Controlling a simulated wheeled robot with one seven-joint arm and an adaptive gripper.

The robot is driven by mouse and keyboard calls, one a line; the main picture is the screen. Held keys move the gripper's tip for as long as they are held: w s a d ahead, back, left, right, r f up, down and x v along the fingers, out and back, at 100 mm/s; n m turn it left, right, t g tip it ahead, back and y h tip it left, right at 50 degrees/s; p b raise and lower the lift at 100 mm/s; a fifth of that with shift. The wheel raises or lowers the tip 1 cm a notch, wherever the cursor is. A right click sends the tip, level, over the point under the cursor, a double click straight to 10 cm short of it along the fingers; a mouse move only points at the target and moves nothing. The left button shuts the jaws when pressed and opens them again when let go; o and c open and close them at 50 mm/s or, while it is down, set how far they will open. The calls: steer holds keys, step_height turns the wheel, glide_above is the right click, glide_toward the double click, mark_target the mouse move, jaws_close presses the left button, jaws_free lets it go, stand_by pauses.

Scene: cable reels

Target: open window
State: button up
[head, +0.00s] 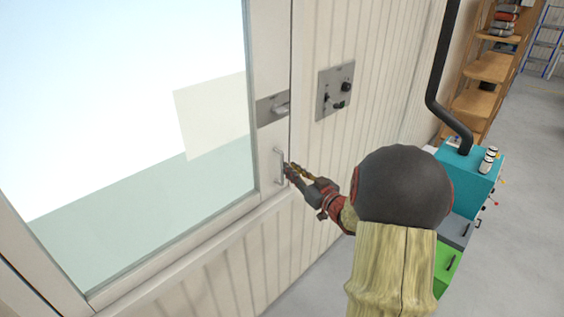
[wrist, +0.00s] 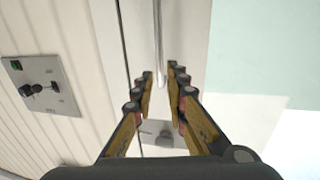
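The window (head: 262,160) is a white-framed pane filling the left of the head view; it looks shut against its frame. A thin vertical bar handle (head: 278,166) sits on its right stile, and also shows in the wrist view (wrist: 158,40). Above it in the head view is a grey latch plate (head: 267,110) with a knob; it shows between my fingers in the wrist view (wrist: 163,127). My gripper (head: 287,168) is at the handle, fingers apart. In the wrist view (wrist: 160,76) the bar lies between the fingertips; I cannot tell whether they touch it.
A grey switch panel (head: 335,90) with black knobs is on the panelled wall right of the window. A teal cabinet (head: 466,172) with a black pipe (head: 437,80) and a wooden shelf (head: 490,68) stand further right. Grey floor (head: 535,190) is open at far right.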

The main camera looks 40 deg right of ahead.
steer(key=w, duration=0.4)
steer(key=w+b, duration=0.1)
steer(key=w, duration=0.1)
steer(key=shift+w+d, duration=0.15)
steer(key=shift+d, duration=0.2)
steer(key=shift+c, duration=1.1)
jaws_close()
